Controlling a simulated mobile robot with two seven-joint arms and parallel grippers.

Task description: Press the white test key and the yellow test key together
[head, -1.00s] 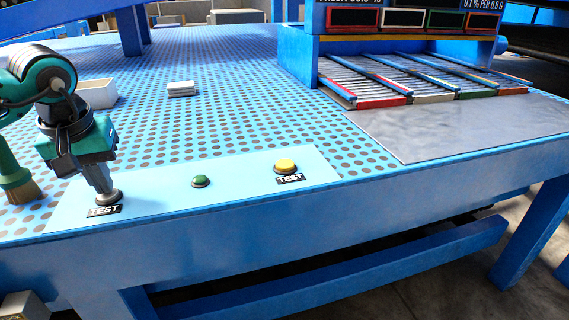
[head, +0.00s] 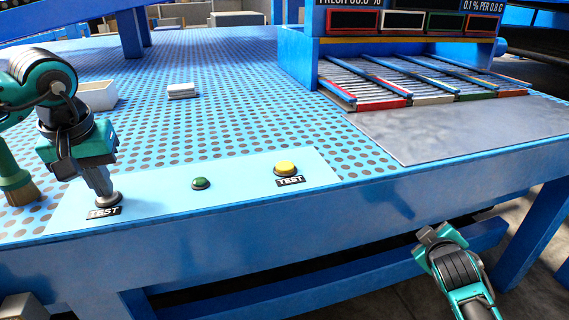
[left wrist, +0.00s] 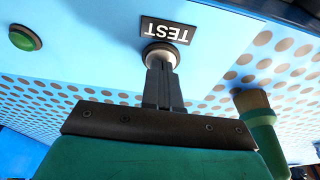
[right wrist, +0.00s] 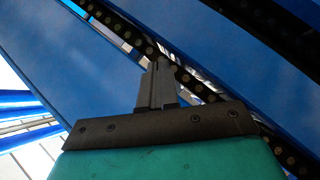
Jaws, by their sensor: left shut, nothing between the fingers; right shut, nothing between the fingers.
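The white test key (left wrist: 159,56) sits by its TEST label at the left end of the light-blue panel; in the head view (head: 108,199) my left gripper partly covers it. My left gripper (head: 108,192) is shut and empty, its fingertips right over the key; it also shows in the left wrist view (left wrist: 161,68). I cannot tell whether the key is pressed down. The yellow test key (head: 285,168) stands raised at the panel's right end, with nothing over it. My right gripper (head: 424,236) is shut and empty, low in front of the table edge, right of the yellow key.
A green button (head: 200,183) sits between the two keys. A brush (head: 17,186) stands at the left. A white box (head: 97,95) and a small white stack (head: 181,90) lie farther back. The blue table edge (head: 260,215) lies between my right gripper and the panel.

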